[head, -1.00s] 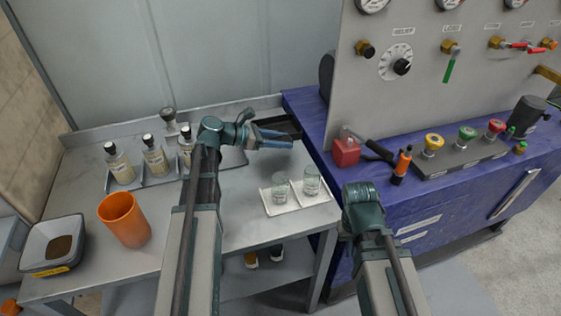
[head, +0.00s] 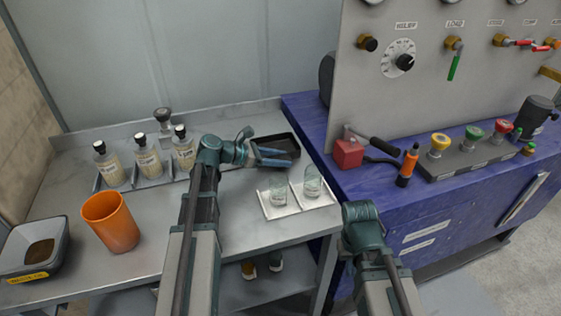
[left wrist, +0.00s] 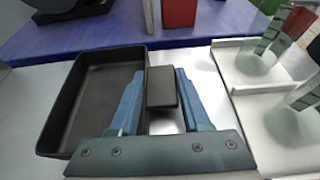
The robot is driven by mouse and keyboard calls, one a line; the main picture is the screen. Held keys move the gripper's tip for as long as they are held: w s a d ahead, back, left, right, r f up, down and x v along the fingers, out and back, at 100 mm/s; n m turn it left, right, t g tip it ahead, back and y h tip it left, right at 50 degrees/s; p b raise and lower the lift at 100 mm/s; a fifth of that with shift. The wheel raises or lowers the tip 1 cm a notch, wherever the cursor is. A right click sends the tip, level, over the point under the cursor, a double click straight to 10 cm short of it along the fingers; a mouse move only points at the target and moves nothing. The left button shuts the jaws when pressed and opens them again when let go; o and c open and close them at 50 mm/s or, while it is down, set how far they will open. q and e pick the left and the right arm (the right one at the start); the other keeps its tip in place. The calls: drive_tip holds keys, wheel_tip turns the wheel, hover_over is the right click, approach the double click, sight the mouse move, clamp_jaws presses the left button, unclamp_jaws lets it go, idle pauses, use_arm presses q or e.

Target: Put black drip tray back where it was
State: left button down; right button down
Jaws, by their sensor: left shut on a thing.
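The black drip tray (head: 286,143) is at the back right of the grey table, close to the blue bench. In the left wrist view the tray (left wrist: 85,100) is an empty, shallow rectangular pan left of the fingers. My left gripper (head: 275,157) is shut on the tray's tab (left wrist: 161,88), which sits between its blue fingers (left wrist: 155,95). The tray looks level; I cannot tell whether it touches the tabletop. My right arm shows at the lower right of the head view, but its fingers are not visible.
A white tray (head: 304,207) with two glasses stands just in front of the drip tray. Bottles in a rack (head: 152,178), an orange cup (head: 110,222) and a grey bin (head: 33,247) are to the left. The blue bench (head: 310,112) rises close on the right.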

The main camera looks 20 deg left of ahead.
use_arm(q)
drive_tip(key=shift+f, duration=0.15)
drive_tip(key=shift+c, duration=1.8)
unclamp_jaws()
drive_tip(key=shift+r, duration=0.35)
drive_tip(key=p+v, duration=0.4)
drive_tip(key=v, duration=0.6)
drive_tip(key=shift+s+a+r, duration=0.1)
drive_tip(key=shift+s+a, duration=0.05)
drive_tip(key=shift+a, duration=0.05)
drive_tip(key=shift+s+a+r+p, duration=0.15)
drive_tip(key=shift+s+a+p, duration=0.25)
drive_tip(key=shift+a, duration=0.15)
drive_tip(key=shift+r, duration=0.1)
